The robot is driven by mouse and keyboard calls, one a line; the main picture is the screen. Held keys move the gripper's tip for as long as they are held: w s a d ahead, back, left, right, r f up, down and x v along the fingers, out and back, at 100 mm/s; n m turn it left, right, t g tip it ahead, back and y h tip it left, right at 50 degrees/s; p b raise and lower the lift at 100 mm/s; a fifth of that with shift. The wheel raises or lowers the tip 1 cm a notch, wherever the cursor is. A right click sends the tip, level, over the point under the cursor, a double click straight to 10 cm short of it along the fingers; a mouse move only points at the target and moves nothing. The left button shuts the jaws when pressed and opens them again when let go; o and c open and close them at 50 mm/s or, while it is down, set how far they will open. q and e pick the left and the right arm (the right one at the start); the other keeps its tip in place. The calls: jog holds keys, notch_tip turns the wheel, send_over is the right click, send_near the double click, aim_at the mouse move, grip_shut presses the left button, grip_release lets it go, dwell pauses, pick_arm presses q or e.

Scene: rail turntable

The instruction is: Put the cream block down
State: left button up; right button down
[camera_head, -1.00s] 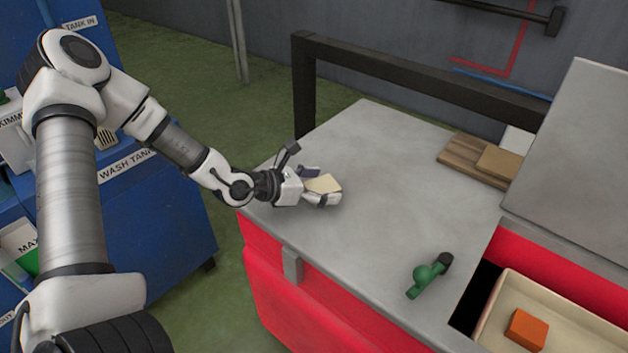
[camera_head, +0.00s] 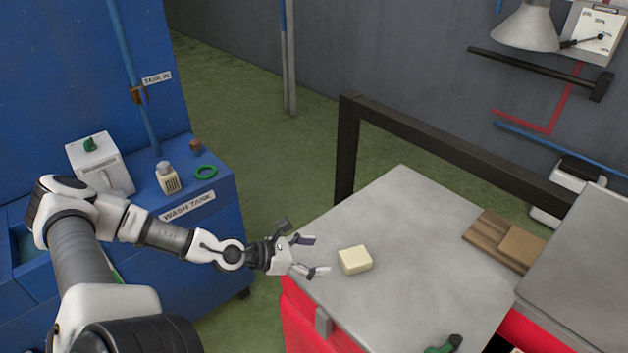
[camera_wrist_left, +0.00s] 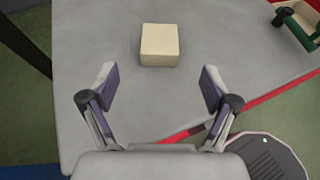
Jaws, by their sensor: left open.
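The cream block (camera_head: 355,260) rests on the grey top of the red cabinet, near its left edge. It also shows in the left wrist view (camera_wrist_left: 159,45), ahead of the fingers and apart from them. My left gripper (camera_head: 312,256) is open and empty, just left of the block. In the left wrist view its two fingers (camera_wrist_left: 157,88) are spread wide with bare grey surface between them. My right gripper is in neither view.
The grey top (camera_head: 420,240) has free room around the block. A wooden board (camera_head: 487,238) with a tan block (camera_head: 522,246) lies at the right. A green tool (camera_head: 445,345) lies at the front. A dark rail (camera_head: 450,148) runs behind. A blue wash tank (camera_head: 215,225) stands left.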

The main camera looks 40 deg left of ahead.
pick_arm(q)
jog(key=s+d+f+m+g+y, duration=0.3)
jog(key=s+f+m+g, duration=0.3)
jog(key=s+m, duration=0.4)
jog(key=s+d+f+m+g+y, duration=0.2)
jog(key=s+f+m+g+y, duration=0.15)
jog(key=s+m+g, duration=0.6)
jog(key=d+f+m+t, duration=0.3)
jog(key=d+m, duration=0.5)
jog(key=m, duration=0.2)
jog(key=shift+w+d+f+m, duration=0.15)
jog(key=shift+w+f+m, duration=0.2)
jog(key=shift+w, duration=0.05)
